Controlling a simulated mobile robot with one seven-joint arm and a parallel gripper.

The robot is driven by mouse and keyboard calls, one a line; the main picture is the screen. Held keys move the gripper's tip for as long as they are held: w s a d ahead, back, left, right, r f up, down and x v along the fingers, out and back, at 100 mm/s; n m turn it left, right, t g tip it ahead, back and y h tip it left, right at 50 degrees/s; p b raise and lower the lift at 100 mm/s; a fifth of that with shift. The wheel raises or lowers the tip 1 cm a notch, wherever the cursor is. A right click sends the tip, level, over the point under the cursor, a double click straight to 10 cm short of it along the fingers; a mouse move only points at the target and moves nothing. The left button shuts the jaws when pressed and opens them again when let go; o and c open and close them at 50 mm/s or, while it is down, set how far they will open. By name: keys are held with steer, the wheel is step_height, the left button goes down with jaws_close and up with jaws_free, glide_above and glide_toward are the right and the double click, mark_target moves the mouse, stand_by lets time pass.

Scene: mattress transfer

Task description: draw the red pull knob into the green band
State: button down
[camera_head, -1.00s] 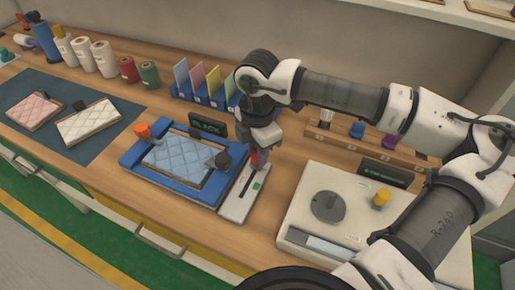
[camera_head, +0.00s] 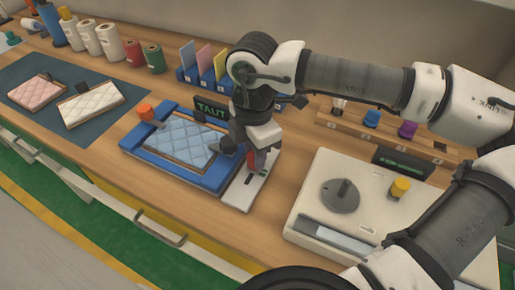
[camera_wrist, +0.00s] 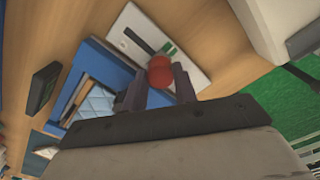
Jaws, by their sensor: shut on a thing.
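The red pull knob (camera_wrist: 159,71) is between the fingers of my gripper (camera_wrist: 159,82), which is shut on it. In the head view the gripper (camera_head: 257,157) is over the white slider plate (camera_head: 236,197) and mostly hides the knob. The wrist view shows the plate (camera_wrist: 128,37) with a dark slot and a green band (camera_wrist: 169,47) right beside the knob. The knob covers part of the slot, so I cannot tell exactly how it lines up with the band. The display (camera_head: 210,109) behind the blue frame appears to read TAUT.
Left of the plate, the blue frame (camera_head: 139,149) holds a light blue quilted pad (camera_head: 183,140), with an orange clamp knob (camera_head: 145,112). A white machine (camera_head: 303,207) with a grey dial and yellow knob stands to the right. Rolls and upright cards line the back.

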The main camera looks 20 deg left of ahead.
steer(key=c, duration=1.1)
jaws_free()
step_height(320, 180, up, 14)
steer(key=b, duration=0.1)
steer(key=shift+f, duration=0.1)
